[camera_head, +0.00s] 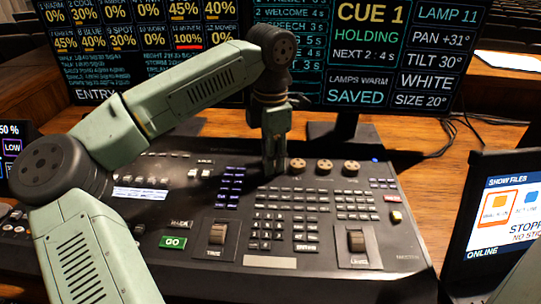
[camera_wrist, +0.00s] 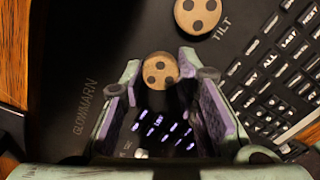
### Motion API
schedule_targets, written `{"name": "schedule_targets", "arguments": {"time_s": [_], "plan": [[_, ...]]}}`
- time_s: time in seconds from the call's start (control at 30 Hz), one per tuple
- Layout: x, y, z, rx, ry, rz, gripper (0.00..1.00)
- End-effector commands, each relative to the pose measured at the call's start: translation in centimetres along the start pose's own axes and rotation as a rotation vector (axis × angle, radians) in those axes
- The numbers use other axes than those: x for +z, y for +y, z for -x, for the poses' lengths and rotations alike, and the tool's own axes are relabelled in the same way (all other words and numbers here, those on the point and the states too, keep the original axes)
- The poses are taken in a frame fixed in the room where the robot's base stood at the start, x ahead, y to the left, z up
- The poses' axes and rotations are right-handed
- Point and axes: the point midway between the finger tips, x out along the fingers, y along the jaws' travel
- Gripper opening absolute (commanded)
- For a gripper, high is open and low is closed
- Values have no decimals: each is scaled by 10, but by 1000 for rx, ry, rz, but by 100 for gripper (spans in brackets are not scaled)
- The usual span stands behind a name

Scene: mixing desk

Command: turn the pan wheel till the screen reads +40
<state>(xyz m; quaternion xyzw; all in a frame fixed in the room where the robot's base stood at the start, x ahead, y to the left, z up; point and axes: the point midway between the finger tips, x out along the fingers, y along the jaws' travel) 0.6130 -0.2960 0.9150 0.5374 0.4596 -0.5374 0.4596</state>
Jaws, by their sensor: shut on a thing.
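The pan wheel (camera_wrist: 160,70), a round tan knob with dark dots, sits between my fingertips in the wrist view. My gripper (camera_wrist: 161,64) is shut on it, a finger at each side. In the head view my gripper (camera_head: 274,168) points straight down onto the desk, left of a row of tan knobs, and hides the wheel. The right screen (camera_head: 390,50) reads PAN +31°, with TILT 30° below it. The tilt wheel (camera_wrist: 197,15), marked TILT, is just beyond the pan wheel in the wrist view.
The mixing desk (camera_head: 285,262) carries many keys and two fader wheels (camera_head: 217,233) in front of my gripper. Tan knobs (camera_head: 324,166) stand close to its right. A left screen (camera_head: 150,50) stands behind my arm. A small show-files screen (camera_head: 508,220) is at the right.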

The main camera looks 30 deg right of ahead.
Motion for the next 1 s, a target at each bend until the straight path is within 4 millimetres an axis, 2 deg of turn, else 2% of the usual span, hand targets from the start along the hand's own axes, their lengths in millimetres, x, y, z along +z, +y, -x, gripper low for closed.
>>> {"name": "schedule_targets", "arguments": {"time_s": [0.4, 1.0], "plan": [[0, 0, 1, 0, -2, -254, 0], [0, -1, 1, 0, -1, -318, 0]]}}
